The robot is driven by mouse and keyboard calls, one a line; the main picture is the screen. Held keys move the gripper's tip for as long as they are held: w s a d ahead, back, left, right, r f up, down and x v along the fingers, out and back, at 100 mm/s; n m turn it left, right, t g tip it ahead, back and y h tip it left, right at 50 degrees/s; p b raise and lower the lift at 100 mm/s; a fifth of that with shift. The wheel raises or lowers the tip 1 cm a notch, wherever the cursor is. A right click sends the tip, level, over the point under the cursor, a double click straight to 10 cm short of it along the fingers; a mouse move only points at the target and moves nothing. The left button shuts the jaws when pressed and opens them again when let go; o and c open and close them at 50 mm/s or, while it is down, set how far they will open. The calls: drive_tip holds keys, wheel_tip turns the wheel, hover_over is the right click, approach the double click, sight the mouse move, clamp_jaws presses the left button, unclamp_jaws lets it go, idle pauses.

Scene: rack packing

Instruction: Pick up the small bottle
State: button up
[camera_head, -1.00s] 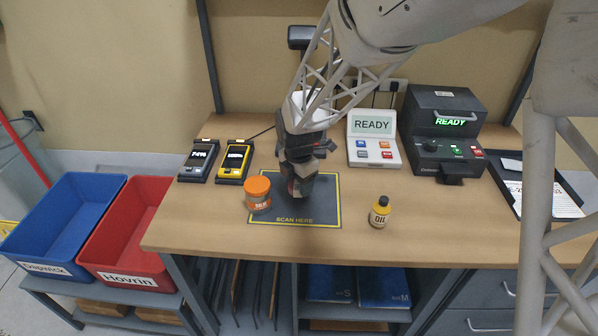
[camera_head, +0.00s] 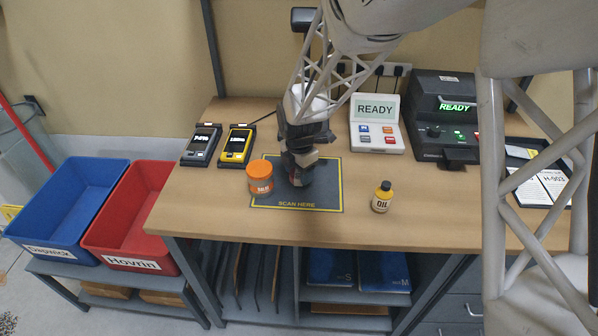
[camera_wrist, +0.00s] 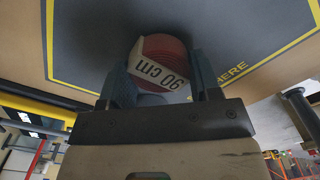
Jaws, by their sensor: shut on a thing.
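The small bottle (camera_head: 382,197) is yellow with a dark cap and an OIL label. It stands upright on the bench, right of the scan mat, apart from my gripper. My gripper (camera_head: 300,180) points down over the dark scan mat (camera_head: 325,195). In the wrist view my gripper (camera_wrist: 165,85) is shut on a reddish round roll (camera_wrist: 160,50) with a white "90 cm" label. The roll sits between the two fingers, over the mat. In the head view the roll is mostly hidden by my gripper.
An orange-lidded jar (camera_head: 260,178) stands at the mat's left edge, close to my gripper. Two handheld devices (camera_head: 236,146), a READY display (camera_head: 376,125) and a dark printer (camera_head: 445,115) stand behind. Blue (camera_head: 65,205) and red (camera_head: 130,225) bins are at left.

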sight(299, 173)
drive_tip(key=shift+f, duration=0.2)
drive_tip(key=o, duration=0.9)
drive_tip(key=shift+o, duration=0.2)
wheel_tip(299, 173, up, 12)
idle(0.4)
drive_tip(key=shift+r, duration=0.1)
idle(0.5)
